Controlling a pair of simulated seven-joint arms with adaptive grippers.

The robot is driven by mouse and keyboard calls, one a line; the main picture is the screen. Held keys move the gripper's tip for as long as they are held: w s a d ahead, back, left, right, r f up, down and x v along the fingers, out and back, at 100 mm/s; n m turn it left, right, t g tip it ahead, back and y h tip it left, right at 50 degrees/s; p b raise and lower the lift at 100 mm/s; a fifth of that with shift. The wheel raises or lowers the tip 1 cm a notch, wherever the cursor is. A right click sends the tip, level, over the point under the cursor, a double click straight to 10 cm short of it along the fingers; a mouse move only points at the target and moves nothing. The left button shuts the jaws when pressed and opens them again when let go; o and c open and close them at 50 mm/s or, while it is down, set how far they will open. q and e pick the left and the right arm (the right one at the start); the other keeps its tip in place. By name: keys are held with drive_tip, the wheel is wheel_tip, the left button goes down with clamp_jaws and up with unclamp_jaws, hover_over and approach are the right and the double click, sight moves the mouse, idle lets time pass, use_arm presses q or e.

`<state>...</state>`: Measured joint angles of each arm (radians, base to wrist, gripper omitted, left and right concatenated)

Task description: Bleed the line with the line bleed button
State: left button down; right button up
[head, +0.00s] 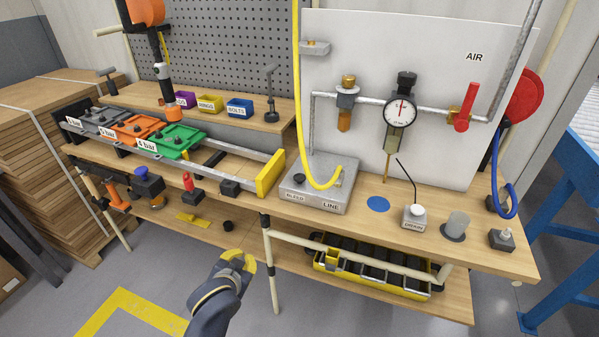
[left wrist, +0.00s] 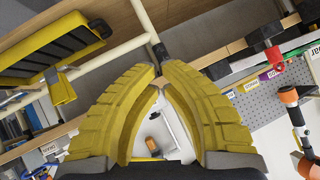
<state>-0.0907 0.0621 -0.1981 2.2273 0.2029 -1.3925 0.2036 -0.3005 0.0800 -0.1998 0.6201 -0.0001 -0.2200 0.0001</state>
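The line bleed button is a dark round knob (head: 299,178) on top of a grey metal block (head: 325,196). The block's front is labelled BLEED and LINE, and a yellow hose (head: 312,168) runs down to its top. My left gripper (head: 248,258) has yellow fingers and is low in front of the bench, below and left of the block, apart from the button. In the left wrist view, its ribbed yellow fingers (left wrist: 159,82) come together at the tips with nothing seen between them. The button cannot be made out in that view. My right gripper is in neither view.
A pressure gauge (head: 400,111), red valve handle (head: 467,107) and DRAIN block (head: 414,217) stand to the right. A yellow rail end (head: 270,173) is left of the block. A front rail (head: 350,256) and black-yellow crate (head: 372,279) lie below the bench edge.

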use_arm(q)
drive_tip(key=w+d+r+t+h, duration=0.1)
drive_tip(key=w+d+r+h, duration=0.1)
drive_tip(key=w+d+r, duration=0.4)
drive_tip(key=w+d+r+n+t+h, duration=0.1)
drive_tip(key=w+d+r, duration=0.4)
drive_tip(key=w+r, duration=0.6)
drive_tip(key=shift+w+d+r+t+h, duration=0.2)
drive_tip(key=shift+d+r+t+h, duration=0.2)
drive_tip(key=shift+r+t+h, duration=0.4)
hover_over(299, 178)
wheel_tip(299, 178, down, 2)
drive_tip(key=shift+w+d+f, duration=0.1)
drive_tip(key=shift+w+f, duration=0.05)
drive_tip(key=shift+f, duration=0.05)
wheel_tip(299, 178, down, 2)
drive_tip(key=shift+f, duration=1)
